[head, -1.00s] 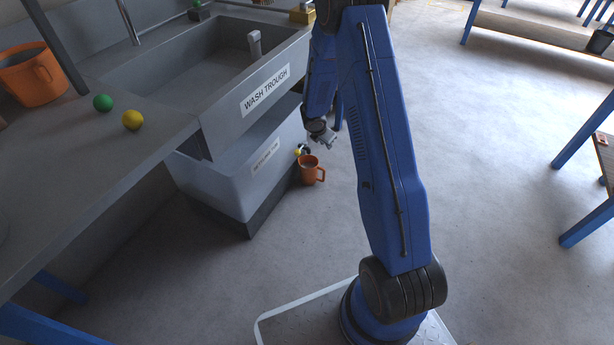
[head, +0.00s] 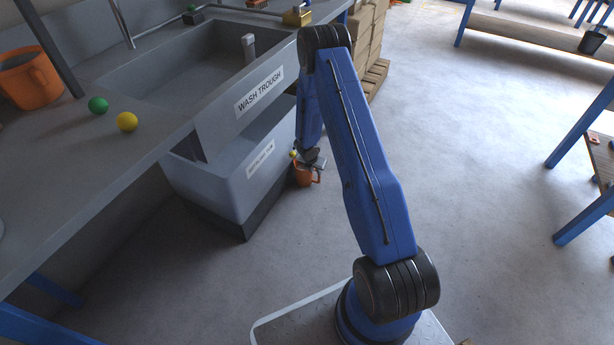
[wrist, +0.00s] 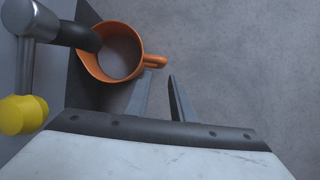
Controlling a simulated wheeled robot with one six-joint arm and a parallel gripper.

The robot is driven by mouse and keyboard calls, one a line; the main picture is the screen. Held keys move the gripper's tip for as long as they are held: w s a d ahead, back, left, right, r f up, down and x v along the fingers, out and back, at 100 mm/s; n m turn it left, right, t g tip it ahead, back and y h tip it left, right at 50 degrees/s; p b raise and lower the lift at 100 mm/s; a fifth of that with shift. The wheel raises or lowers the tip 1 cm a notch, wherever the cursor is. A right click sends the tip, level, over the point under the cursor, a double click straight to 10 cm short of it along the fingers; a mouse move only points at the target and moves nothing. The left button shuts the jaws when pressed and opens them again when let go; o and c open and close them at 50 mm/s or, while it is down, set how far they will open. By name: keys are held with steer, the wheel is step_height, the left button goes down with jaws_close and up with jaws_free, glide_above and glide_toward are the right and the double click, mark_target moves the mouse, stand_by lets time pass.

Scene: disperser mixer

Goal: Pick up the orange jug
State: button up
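An orange jug (head: 303,176) stands on the floor by the right end of the lower grey bin under the trough. In the wrist view the orange jug (wrist: 113,78) shows from above, its handle pointing right. My gripper (head: 316,163) is over the handle side of the jug in the head view and partly covers it. In the wrist view my gripper (wrist: 160,88) is open and empty, its two fingers apart just below the handle. I cannot tell whether they touch it. A second, larger orange vessel with a handle (head: 30,80) stands on the counter.
In the wrist view a grey fitting (wrist: 28,18) with a yellow end reaches its dark part over the jug's left rim. The wash trough (head: 205,60) and lower bin (head: 240,185) stand left of the jug. The floor to the right (head: 470,180) is clear.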

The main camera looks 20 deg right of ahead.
mark_target(319, 177)
steer(key=shift+x, duration=5.05)
steer(key=shift+s, duration=0.15)
steer(key=shift+c, duration=0.6)
jaws_close()
steer(key=shift+r, duration=0.1)
